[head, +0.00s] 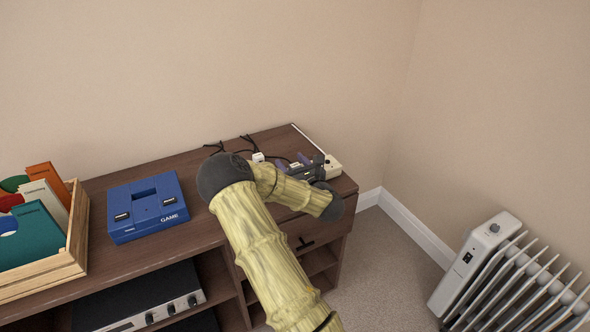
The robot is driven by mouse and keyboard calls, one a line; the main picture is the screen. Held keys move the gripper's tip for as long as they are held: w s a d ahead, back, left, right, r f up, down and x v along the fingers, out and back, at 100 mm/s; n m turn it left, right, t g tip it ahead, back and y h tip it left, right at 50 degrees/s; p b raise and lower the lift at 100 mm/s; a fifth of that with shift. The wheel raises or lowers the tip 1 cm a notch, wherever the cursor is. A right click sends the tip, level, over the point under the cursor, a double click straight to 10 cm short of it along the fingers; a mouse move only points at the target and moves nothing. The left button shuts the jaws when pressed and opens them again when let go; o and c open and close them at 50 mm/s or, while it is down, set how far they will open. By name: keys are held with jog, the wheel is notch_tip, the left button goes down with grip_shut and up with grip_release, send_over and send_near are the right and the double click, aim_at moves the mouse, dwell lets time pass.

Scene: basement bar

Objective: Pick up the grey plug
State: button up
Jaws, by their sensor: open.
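My gripper (298,165) is low over the right end of the brown cabinet top, mostly behind my own arm. Small grey-purple pieces show around it, and I cannot tell which are its fingers and which might be the grey plug. A small white plug-like block (258,157) lies to its left, by a black cord. A cream-coloured block (332,167), perhaps a power strip, shows just right of the gripper. I cannot clearly make out the grey plug. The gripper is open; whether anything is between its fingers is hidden.
A blue game console (145,205) sits on the cabinet top (105,182), left of my arm. A wooden crate (77,235) of record sleeves stands at the far left. Black cords (247,139) run near the wall. A white radiator (470,262) stands on the floor at right.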

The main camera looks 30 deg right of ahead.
dwell(0.4)
jog(key=c, duration=1.1)
jog(key=shift+o, duration=0.2)
notch_tip(320, 180, up, 10)
jog(key=p, duration=0.1)
jog(key=a+f+p, duration=0.1)
jog(key=a+p, duration=2)
jog(key=p, duration=0.2)
jog(key=shift+s+a+p, duration=0.3)
jog(key=shift+s+p, duration=0.05)
jog(key=shift+s, duration=0.1)
